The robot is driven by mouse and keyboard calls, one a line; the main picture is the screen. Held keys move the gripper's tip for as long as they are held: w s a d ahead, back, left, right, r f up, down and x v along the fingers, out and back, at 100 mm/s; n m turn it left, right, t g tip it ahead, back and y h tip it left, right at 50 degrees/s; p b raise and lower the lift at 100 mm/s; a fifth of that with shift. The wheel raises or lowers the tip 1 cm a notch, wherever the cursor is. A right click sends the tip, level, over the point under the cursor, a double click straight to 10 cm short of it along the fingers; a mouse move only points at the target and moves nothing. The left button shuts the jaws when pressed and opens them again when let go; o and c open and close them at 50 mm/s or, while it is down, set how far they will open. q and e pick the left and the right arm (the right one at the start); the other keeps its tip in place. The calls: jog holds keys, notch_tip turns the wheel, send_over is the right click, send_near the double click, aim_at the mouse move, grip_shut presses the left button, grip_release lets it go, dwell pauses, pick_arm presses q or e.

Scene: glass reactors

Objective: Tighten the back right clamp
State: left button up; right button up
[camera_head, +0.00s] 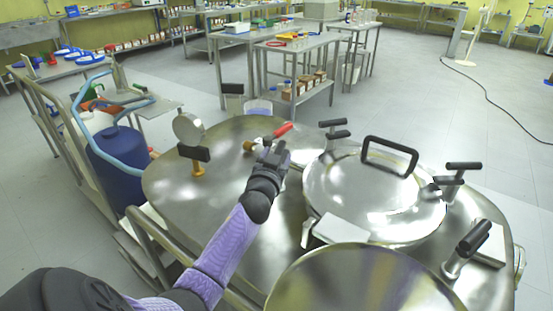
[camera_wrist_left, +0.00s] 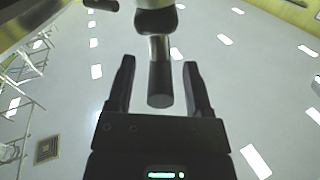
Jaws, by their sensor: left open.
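A round steel lid (camera_head: 355,195) with a black loop handle (camera_head: 390,155) sits on the steel reactor top (camera_head: 235,180). Black-handled clamps stand around it: the back right clamp (camera_head: 455,175), another (camera_head: 335,129) at its back left, and a third (camera_head: 468,248) at its front right. My left gripper (camera_head: 275,153) is left of the lid, apart from the back right clamp. In the left wrist view my left gripper (camera_wrist_left: 158,85) is open, with a black cylindrical handle (camera_wrist_left: 160,84) showing between its fingers. I cannot tell whether they touch. My right gripper is out of view.
A red-handled valve (camera_head: 283,130) is close to my left gripper. A round gauge (camera_head: 188,128) stands at the reactor top's left. A steel disc (camera_head: 365,285) fills the near foreground. A blue drum (camera_head: 118,160) stands left. Open floor lies behind right.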

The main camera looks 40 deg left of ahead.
pick_arm(q)
grip_shut()
dwell(1.4)
